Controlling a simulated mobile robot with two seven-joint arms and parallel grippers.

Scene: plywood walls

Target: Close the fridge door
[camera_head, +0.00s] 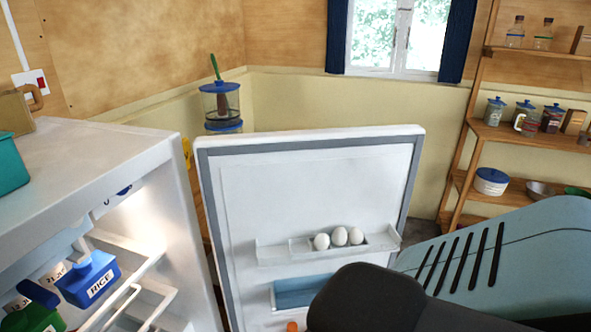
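The white fridge (90,165) stands at the left, its lit inside partly in view. Its door (310,185) stands wide open in the middle, the inner face with grey seal toward me. Three eggs lie in the door's upper shelf (285,251), and a blue bin (305,291) is on the shelf below. My teal and black right arm covers the door's lower right part; whether it touches the door I cannot tell. Neither gripper shows.
Inside the fridge are a blue RICE container (88,279) and other containers. A teal box (10,163) sits on the fridge top. A wooden shelf rack (484,134) with jars stands at the right. A blue-lidded container (221,104) is behind the door.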

